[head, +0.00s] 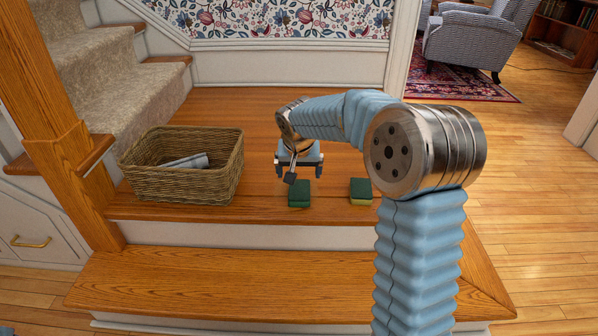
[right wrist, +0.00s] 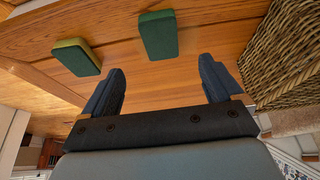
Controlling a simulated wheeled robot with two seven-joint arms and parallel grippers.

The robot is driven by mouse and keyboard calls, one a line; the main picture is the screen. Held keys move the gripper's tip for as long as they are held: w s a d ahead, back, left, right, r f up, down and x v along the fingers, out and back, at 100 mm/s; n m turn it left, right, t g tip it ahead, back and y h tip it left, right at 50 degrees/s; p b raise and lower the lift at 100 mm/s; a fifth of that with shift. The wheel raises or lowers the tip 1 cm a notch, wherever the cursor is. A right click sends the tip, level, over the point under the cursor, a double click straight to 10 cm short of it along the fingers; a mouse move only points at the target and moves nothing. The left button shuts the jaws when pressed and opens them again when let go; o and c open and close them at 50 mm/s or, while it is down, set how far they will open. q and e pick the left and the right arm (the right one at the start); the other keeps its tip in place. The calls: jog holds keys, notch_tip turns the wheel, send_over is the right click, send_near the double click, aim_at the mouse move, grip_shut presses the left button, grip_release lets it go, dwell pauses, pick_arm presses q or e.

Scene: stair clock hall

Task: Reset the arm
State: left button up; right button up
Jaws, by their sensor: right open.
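My left gripper is not in view.
The wicker basket (head: 150,188) stands left of the gripper with grey items (head: 187,161) inside. A wooden newel post (head: 62,130) and carpeted stairs (head: 110,85) are at the left. A lower step (head: 230,280) lies in front. An armchair (head: 472,42) stands at the back right.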

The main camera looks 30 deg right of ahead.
jog(key=shift+f, duration=0.1)
jog(key=s+a+f+n+g+y+p, duration=0.1)
jog(key=s+a+f+n+y+p, duration=0.1)
jog(key=s+a+f+p, duration=0.4)
jog(key=s+a+f+n+g+y+p, duration=0.1)
jog(key=s+a+f+n+y, duration=0.1)
jog(key=a+f, duration=0.7)
jog(key=s+a+f+y+p, duration=0.1)
jog(key=s+a+f+p, duration=0.1)
jog(key=s, duration=0.5)
jog(key=s+a+f+g+y+p, duration=0.1)
jog(key=s+a+f+p, duration=0.1)
jog(key=s+a+f, duration=0.3)
jog(key=s, duration=0.3)
jog(key=shift+s+f+p, duration=0.25)
jog(key=shift+s+p, duration=0.05)
jog(key=shift+a, duration=0.1)
